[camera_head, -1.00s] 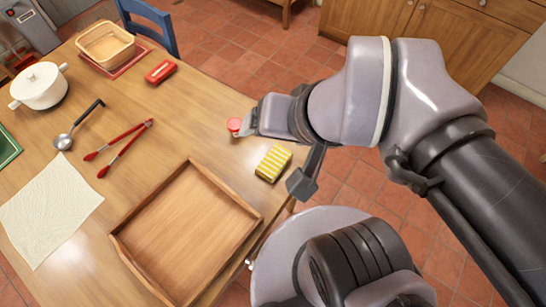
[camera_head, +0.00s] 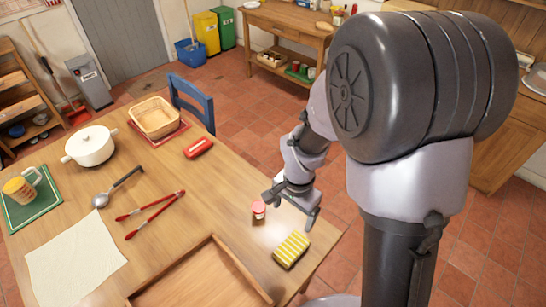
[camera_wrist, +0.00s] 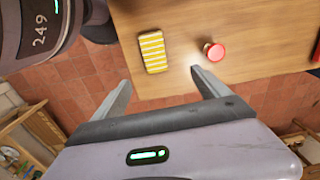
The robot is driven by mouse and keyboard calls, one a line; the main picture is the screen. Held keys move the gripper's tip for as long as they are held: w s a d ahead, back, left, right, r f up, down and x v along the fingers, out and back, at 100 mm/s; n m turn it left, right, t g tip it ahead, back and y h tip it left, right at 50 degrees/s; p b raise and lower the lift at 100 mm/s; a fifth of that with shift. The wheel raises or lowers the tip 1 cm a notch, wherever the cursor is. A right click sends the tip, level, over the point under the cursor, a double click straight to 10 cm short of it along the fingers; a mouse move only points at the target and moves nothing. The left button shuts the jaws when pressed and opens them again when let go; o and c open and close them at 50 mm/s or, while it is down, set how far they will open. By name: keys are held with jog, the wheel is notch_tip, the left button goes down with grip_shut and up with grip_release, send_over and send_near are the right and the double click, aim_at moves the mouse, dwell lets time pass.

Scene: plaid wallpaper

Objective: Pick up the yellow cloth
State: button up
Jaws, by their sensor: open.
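The yellow cloth (camera_head: 292,250) is a folded, white-striped rectangle lying flat near the right edge of the wooden table. It also shows in the wrist view (camera_wrist: 154,52), beyond the fingertips and a little left of the middle. My gripper (camera_head: 296,212) is over the table's right edge, above and behind the cloth in the head view. In the wrist view my gripper (camera_wrist: 160,85) has its two fingers wide apart with nothing between them. The cloth is apart from both fingers and fully visible.
A small red-lidded jar (camera_head: 258,212) stands close to the cloth, and also shows in the wrist view (camera_wrist: 214,52). A wooden tray (camera_head: 228,262) lies left of the cloth. The right table edge is close.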

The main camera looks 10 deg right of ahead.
jog(key=b, duration=0.4)
send_over(291, 247)
jog(key=f, duration=1.5)
jog(key=shift+w+a, duration=0.15)
jog(key=shift+w, duration=0.05)
jog(key=f+b, duration=0.1)
jog(key=f, duration=0.1)
jog(key=f+b, duration=0.1)
jog(key=f, duration=0.2)
jog(key=shift+s+d+f+b, duration=0.1)
jog(key=shift+s+d+b, duration=0.1)
jog(key=shift+b, duration=0.1)
